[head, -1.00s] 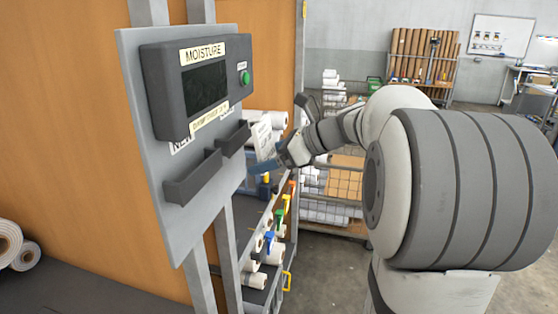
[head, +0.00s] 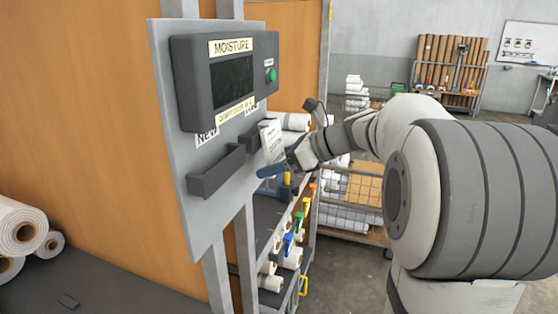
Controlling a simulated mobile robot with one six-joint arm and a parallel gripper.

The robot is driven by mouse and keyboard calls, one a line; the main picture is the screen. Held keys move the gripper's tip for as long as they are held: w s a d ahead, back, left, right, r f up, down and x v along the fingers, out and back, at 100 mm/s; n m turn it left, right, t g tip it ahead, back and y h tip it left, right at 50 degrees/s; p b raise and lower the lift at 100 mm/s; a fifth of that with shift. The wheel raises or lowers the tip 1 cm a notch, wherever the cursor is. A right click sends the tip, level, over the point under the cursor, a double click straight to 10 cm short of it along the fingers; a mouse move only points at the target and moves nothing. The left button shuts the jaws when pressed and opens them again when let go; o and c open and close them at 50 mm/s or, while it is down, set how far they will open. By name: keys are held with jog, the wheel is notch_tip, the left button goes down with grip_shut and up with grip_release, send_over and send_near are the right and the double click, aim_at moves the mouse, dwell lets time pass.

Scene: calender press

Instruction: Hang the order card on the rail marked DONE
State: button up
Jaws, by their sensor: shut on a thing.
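The white order card (head: 271,141) is upright, with small print on its face, at the outer end of my gripper (head: 284,165). My gripper is shut on it, beside the right edge of the grey board (head: 182,207). A blue part shows below the card. Two dark rails are on the board: a left, lower one (head: 215,173) and a right one (head: 249,142). The label (head: 206,137) above the left rail reads NEW. The label above the right rail is mostly hidden and I cannot read it. The card overlaps the right rail's outer end in the picture; I cannot tell if they touch.
A dark MOISTURE box (head: 222,80) with a green button (head: 271,75) juts out above the rails. A rack with paper rolls and coloured handles (head: 290,245) stands below and behind my gripper. White rolls (head: 20,232) lie at far left.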

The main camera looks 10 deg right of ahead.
jog(key=o, duration=1.1)
jog(key=v, duration=0.7)
jog(key=shift+s+a+f+n+g+h+b, duration=0.15)
jog(key=shift+s+a+f+n+g+h, duration=0.6)
jog(key=shift+s+f+n+h, duration=1.9)
jog(key=shift+s+a+f+n+g+h+b, duration=0.1)
jog(key=shift+s+a+f+n+g+h, duration=0.55)
jog(key=shift+s+f+n, duration=3.9)
jog(key=shift+s+a+f+n+g+h+b, duration=0.15)
jog(key=shift+s+a+f+n+g+h, duration=0.6)
jog(key=shift+s+f+n+h, duration=2.65)
jog(key=n+y, duration=0.1)
jog(key=r+n+y, duration=0.1)
jog(key=s+n+y, duration=0.1)
jog(key=shift+a+r+n+t, duration=0.25)
jog(key=shift+a+r+n, duration=0.05)
jog(key=shift+r, duration=0.05)
